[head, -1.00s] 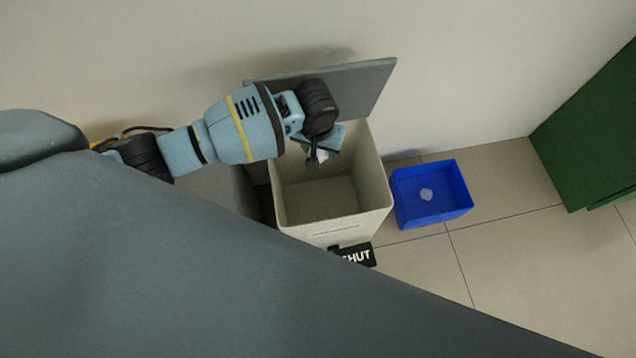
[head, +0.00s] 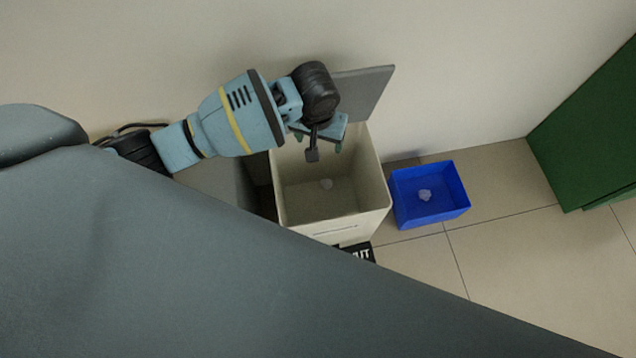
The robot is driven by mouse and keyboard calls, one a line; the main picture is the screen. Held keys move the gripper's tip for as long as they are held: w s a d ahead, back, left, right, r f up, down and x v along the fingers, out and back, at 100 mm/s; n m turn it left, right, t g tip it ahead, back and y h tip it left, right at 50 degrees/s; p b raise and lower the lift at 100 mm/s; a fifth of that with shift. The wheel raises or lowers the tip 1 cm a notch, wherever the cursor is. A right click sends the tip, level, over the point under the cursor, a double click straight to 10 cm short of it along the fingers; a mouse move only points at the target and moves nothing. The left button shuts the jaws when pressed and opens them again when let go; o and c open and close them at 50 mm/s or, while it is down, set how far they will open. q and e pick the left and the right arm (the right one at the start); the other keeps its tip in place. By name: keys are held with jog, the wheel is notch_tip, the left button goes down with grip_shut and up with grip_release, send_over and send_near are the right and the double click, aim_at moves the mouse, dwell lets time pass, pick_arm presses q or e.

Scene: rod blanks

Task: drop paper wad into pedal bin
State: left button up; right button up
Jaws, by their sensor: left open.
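The pedal bin (head: 380,185) is cream, with its grey lid (head: 366,88) standing open against the wall. My right gripper is not in view.
The blue box (head: 458,207) stands on the tiled floor just right of the bin. A black pedal with white lettering (head: 362,253) shows at the bin's front, partly hidden. A green cabinet (head: 585,140) stands at the far right. Floor between is clear.

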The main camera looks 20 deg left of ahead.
pick_arm(q)
jog(key=shift+s+r, duration=0.1)
jog(key=shift+r, duration=0.55)
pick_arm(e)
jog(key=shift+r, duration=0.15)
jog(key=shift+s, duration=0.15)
